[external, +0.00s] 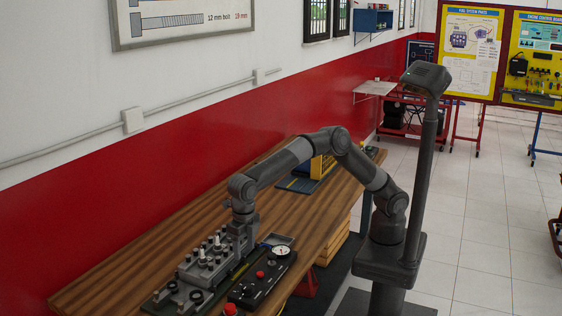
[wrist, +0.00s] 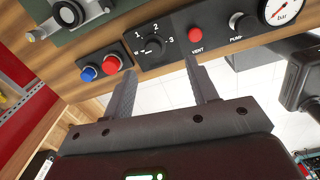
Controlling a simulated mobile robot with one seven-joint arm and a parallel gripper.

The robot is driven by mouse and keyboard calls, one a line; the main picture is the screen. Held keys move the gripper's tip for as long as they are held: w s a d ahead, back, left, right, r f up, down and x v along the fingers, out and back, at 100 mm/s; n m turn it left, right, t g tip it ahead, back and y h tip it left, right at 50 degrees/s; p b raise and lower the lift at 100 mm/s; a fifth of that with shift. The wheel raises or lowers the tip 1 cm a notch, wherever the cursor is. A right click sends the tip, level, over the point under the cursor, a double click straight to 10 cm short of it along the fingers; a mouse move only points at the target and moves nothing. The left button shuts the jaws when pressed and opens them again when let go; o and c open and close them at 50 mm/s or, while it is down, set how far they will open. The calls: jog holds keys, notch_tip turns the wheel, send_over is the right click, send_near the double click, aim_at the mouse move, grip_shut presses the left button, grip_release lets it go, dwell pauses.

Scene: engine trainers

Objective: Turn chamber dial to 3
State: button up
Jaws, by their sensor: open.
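The chamber dial (wrist: 153,46) is a small black knob on a black panel, in the upper middle of the wrist view. The numbers 1, 2 and 3 are printed around it; which mark it points to is too small to tell. My gripper (wrist: 160,67) is open and empty, its two fingers apart, with the dial beyond and between the fingertips in the picture. The fingers do not appear to touch it. In the external view my gripper (external: 243,230) is low over the bench beside the metal engine block; the dial cannot be made out there.
The panel also bears a red VENT button (wrist: 195,34), a PUMP knob (wrist: 242,24) and a bar gauge (wrist: 281,10). Blue (wrist: 88,74) and red (wrist: 111,65) buttons sit left of the dial. The engine block (external: 205,262) stands close by. The wooden bench (external: 150,245) is bare toward the wall.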

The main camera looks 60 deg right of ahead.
aim_at(246, 286)
jog(key=shift+n, duration=0.6)
jog(key=f, duration=0.4)
jog(key=s+a+f, duration=0.1)
jog(key=f, duration=0.3)
jog(key=a+f, duration=0.1)
jog(key=f, duration=0.3)
jog(key=shift+s+a+f, duration=0.2)
jog(key=shift+s+f, duration=0.1)
jog(key=shift+c, duration=0.4)
jog(key=c, duration=0.9)
